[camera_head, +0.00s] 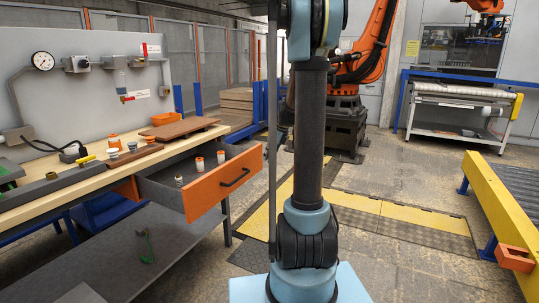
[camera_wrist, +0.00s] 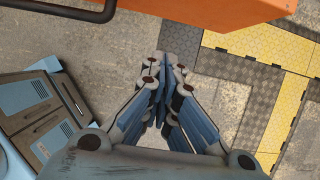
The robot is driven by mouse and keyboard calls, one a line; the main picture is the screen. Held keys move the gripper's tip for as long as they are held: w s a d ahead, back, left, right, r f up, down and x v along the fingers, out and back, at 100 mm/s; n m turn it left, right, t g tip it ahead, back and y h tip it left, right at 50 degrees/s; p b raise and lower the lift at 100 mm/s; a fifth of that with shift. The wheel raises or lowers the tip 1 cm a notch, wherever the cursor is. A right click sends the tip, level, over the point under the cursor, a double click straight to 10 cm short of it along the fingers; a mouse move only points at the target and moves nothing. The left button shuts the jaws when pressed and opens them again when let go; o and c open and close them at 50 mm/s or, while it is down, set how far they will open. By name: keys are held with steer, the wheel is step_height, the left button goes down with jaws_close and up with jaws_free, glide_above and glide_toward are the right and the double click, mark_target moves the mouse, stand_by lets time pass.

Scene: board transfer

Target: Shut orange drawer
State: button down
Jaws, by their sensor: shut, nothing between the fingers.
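The orange drawer (camera_head: 225,184) stands pulled out of the workbench in the head view, with a dark bar handle (camera_head: 235,177) on its front. Several small white-and-orange containers stand inside it. In the wrist view, an orange panel (camera_wrist: 215,8), apparently the drawer front, crosses the top edge, and a dark curved bar like the handle (camera_wrist: 60,12) shows at top left. My gripper (camera_wrist: 165,65) is shut and empty, its fingertips below the orange panel in the picture, over the floor. I cannot tell the exact gap. The gripper is not visible in the head view.
The workbench top (camera_head: 75,190) holds a brown board (camera_head: 180,128), several small containers and dark fixtures. A lower grey shelf (camera_head: 150,262) lies beneath. A yellow-framed conveyor (camera_head: 495,215) stands at right. The floor in front of the drawer is open.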

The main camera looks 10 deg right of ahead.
mark_target(258, 163)
steer(key=w+a+f, duration=0.3)
steer(key=a+f, duration=0.1)
steer(key=shift+w+a+f, duration=0.3)
steer(key=shift+a+f, duration=0.05)
stand_by(0.4)
